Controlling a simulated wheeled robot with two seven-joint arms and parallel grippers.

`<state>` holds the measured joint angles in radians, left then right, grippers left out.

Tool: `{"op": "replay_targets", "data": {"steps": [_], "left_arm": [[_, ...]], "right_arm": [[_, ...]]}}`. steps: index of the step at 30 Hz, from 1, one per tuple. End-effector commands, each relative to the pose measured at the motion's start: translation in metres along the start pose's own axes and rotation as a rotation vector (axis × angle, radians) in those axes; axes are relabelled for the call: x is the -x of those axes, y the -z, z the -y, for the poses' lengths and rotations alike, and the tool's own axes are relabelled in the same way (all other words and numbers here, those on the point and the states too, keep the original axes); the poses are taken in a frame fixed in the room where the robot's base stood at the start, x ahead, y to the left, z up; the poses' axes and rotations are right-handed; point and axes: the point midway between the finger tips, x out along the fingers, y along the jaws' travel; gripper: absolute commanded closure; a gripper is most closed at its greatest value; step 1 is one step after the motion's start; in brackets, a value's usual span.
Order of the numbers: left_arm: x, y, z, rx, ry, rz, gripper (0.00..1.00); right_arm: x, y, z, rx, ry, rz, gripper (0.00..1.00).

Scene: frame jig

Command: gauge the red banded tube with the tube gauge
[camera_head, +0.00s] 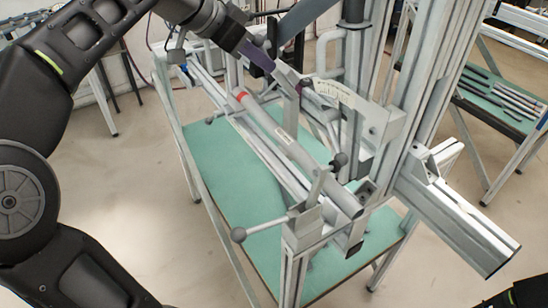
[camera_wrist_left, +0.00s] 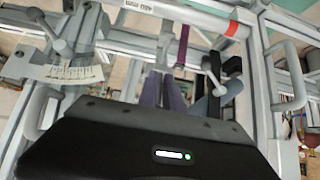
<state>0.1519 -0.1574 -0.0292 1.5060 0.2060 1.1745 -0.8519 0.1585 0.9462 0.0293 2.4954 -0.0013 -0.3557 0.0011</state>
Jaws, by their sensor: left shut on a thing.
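The red banded tube (camera_head: 280,136) is a long grey tube with a red band near its far end and a small label. It lies slanted along the jig's rail. Its banded end also shows at the top of the left wrist view (camera_wrist_left: 205,20). My left gripper (camera_head: 273,66) comes from the upper left, above and right of the band. It is shut on a grey part that appears to be the tube gauge (camera_head: 290,79); its exact outline is partly hidden by the fingers. I cannot tell whether this part touches the tube.
A white scale plate (camera_head: 335,92) stands right of my left gripper and also shows in the left wrist view (camera_wrist_left: 65,73). Clamp levers with dark knobs (camera_head: 238,233) stick out by the tube's near end. Upright profiles (camera_head: 425,90) rise on the right. The green tabletop (camera_head: 215,160) is below.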

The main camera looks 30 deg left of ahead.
Motion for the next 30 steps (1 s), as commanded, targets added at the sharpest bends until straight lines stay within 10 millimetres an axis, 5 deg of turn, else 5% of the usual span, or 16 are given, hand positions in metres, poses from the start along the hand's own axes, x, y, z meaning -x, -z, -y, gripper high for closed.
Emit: {"op": "replay_targets", "data": {"steps": [16, 17, 24, 30], "left_arm": [[0.000, -0.018, 0.000, 0.001, 0.000, 0.004, 1.00], [0.000, -0.018, 0.000, 0.001, 0.000, 0.004, 0.88], [0.000, -0.017, 0.000, 0.000, 0.000, 0.002, 0.68], [0.001, -0.017, 0.000, 0.000, 0.000, 0.001, 0.64]], "right_arm": [[-0.013, 0.000, -0.005, 0.000, 0.000, 0.000, 0.64], [-0.013, 0.000, -0.005, 0.000, 0.000, 0.000, 0.64], [-0.013, 0.000, -0.005, 0.000, 0.000, 0.000, 0.64], [-0.013, 0.000, -0.005, 0.000, 0.000, 0.000, 0.64]]}}
